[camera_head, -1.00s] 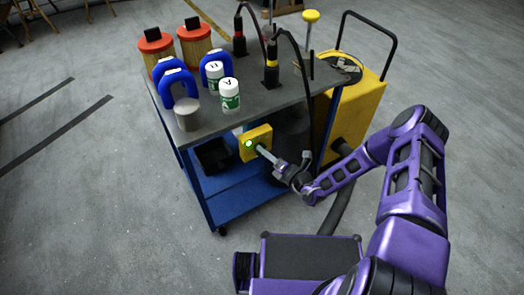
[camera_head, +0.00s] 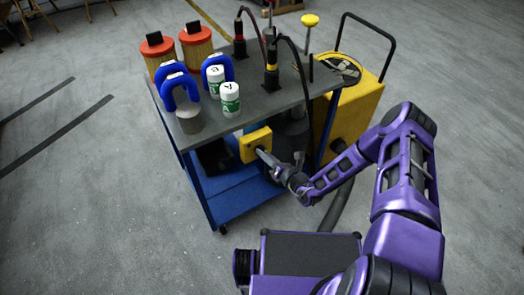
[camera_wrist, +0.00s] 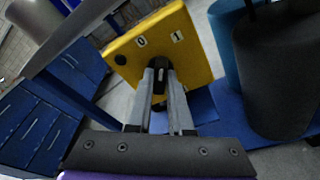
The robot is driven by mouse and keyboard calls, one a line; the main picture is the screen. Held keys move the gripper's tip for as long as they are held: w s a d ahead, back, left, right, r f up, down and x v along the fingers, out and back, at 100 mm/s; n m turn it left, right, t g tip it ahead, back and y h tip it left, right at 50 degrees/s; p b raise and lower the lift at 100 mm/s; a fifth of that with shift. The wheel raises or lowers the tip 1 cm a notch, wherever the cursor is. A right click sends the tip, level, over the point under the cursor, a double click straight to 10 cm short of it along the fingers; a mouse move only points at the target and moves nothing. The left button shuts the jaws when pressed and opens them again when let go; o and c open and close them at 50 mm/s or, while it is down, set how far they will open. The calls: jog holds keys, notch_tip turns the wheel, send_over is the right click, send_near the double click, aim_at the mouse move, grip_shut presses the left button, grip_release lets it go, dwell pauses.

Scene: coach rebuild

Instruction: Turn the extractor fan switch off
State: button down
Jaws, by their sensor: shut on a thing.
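The yellow switch box (camera_head: 256,143) is mounted at the cart's side, just below the top. The black switch knob (camera_wrist: 161,70) sits below the two marks. My gripper (camera_wrist: 161,78) is shut on the knob, with a finger on each side. The fingers hide part of the knob, and I cannot tell exactly which mark it points to. In the head view my gripper (camera_head: 262,153) reaches the box from the right.
The cart's grey top (camera_head: 262,108) holds red-capped filters (camera_head: 197,46), blue clamps (camera_head: 180,84), white bottles (camera_head: 230,98) and a grey cylinder (camera_head: 189,118). A dark cylinder stands close right of the box in the wrist view (camera_wrist: 275,70). A yellow machine (camera_head: 350,105) stands behind right.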

jog(key=shift+n, duration=0.6)
jog(key=n+h, duration=0.1)
jog(key=n, duration=0.3)
jog(key=shift+a+n+t+h, duration=0.1)
jog(key=shift+n+t+h, duration=0.3)
jog(key=c, duration=0.6)
grip_release()
jog(key=shift+c, duration=0.2)
jog(key=f+v, duration=0.1)
jog(key=v, duration=0.8)
jog(key=shift+f, duration=0.4)
